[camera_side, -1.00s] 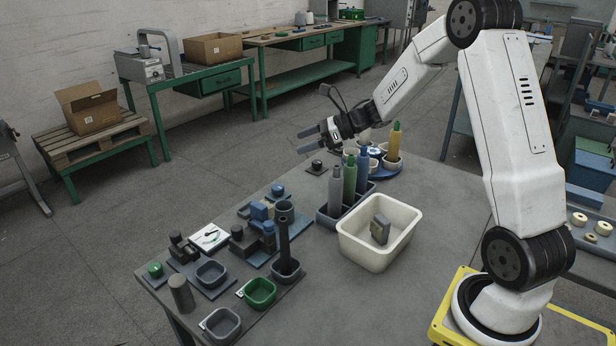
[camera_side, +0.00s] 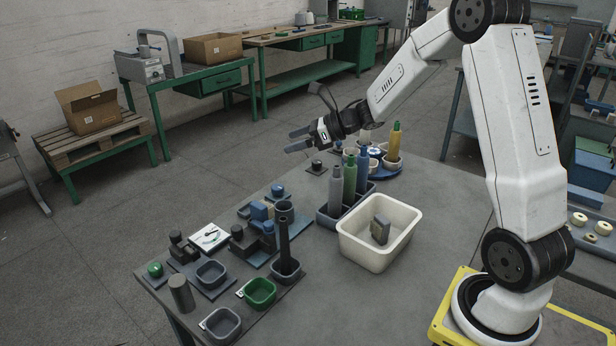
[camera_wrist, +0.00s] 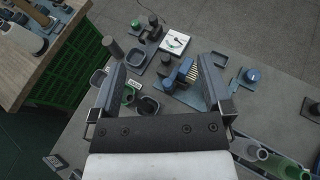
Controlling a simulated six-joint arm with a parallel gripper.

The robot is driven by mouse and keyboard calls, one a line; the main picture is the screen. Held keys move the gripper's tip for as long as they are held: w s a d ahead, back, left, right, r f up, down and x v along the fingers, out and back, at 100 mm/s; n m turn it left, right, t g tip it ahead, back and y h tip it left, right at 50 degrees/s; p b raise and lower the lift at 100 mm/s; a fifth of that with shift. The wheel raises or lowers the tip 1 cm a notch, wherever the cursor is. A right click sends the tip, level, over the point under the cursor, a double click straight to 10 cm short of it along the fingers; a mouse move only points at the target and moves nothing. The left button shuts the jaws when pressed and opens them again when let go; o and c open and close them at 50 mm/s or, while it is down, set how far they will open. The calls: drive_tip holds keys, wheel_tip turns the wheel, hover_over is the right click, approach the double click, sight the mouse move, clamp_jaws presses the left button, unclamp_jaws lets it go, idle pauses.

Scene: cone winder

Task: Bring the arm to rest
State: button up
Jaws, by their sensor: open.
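My gripper (camera_side: 298,140) is open and empty in the side view. It hangs in the air above the back part of the grey table (camera_side: 420,262), over a small dark block with a knob (camera_side: 316,167). In the wrist view my gripper (camera_wrist: 170,75) shows its two fingers spread wide, with nothing between them but the table and its fixtures far below. Its fingers touch nothing.
Below stand a grey rack with several bottles (camera_side: 349,184), a cream bin (camera_side: 345,240) holding a grey-green object (camera_side: 380,229), and a blue round holder with a yellow bottle (camera_side: 394,142). Small cups, a white gauge plate (camera_side: 209,237) and a dark upright post (camera_side: 284,245) fill the table's left part.

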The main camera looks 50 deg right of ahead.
drive_tip(key=s+a+f+n+g+h, duration=0.3)
drive_tip(key=s+n, duration=0.7)
drive_tip(key=n, duration=0.4)
drive_tip(key=s+a+f+n+g+h, duration=0.4)
drive_tip(key=s+a+n, duration=0.4)
drive_tip(key=s+n, duration=0.3)
wheel_tip(320, 180, down, 3)
drive_tip(key=n+g, duration=0.1)
drive_tip(key=n, duration=0.3)
drive_tip(key=shift+a+r+n+g, duration=0.15)
drive_tip(key=shift+r+n+g, duration=0.05)
drive_tip(key=shift+n+g, duration=0.1)
